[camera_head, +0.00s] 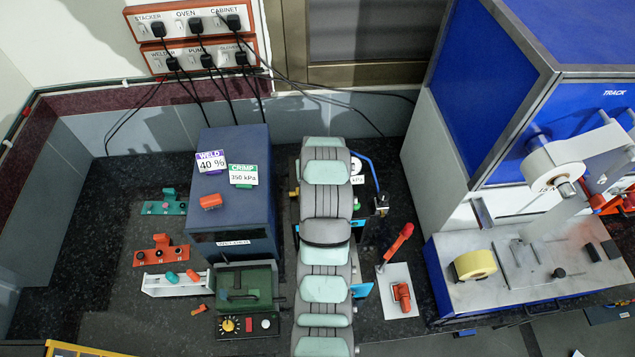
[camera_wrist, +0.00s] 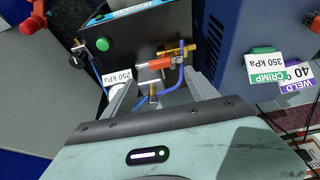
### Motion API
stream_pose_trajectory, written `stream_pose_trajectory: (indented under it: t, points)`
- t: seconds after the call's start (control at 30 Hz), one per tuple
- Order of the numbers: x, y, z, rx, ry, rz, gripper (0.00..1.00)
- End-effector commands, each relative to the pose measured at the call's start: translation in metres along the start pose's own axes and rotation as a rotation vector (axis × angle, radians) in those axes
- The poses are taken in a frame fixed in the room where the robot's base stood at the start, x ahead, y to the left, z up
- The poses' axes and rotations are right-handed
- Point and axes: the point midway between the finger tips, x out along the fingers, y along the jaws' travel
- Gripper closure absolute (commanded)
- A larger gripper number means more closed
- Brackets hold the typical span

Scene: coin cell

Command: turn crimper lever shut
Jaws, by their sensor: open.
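In the wrist view, the crimper appears to be the dark box (camera_wrist: 135,35) with a green button and an upside-down, unreadable label. An orange-red lever (camera_wrist: 158,64) sits on a brass valve at its front, with a blue tube running to it. My gripper (camera_wrist: 160,78) is open, its two grey fingers either side of the lever's near side. I cannot tell whether the fingers touch it. A 250 kPa card (camera_wrist: 119,78) lies beside the left finger.
The blue welder box (camera_head: 235,210) with WELD 40 % and CRIMP 350 kPa cards stands close left of my arm. A red-handled press (camera_head: 400,240) on a pale plate stands to the right. A green device (camera_head: 245,285) is at front left. Dark counter shows at far left.

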Motion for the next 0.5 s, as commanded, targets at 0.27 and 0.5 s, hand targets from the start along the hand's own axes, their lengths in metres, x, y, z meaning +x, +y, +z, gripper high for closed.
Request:
stream_pose_trajectory:
  t: [0.27, 0.5]
  points:
    - [0.043, 0.0, -0.001, -0.001, -0.003, -0.001, 0.33]
    - [0.07, 0.0, -0.003, -0.001, 0.004, 0.0, 0.33]
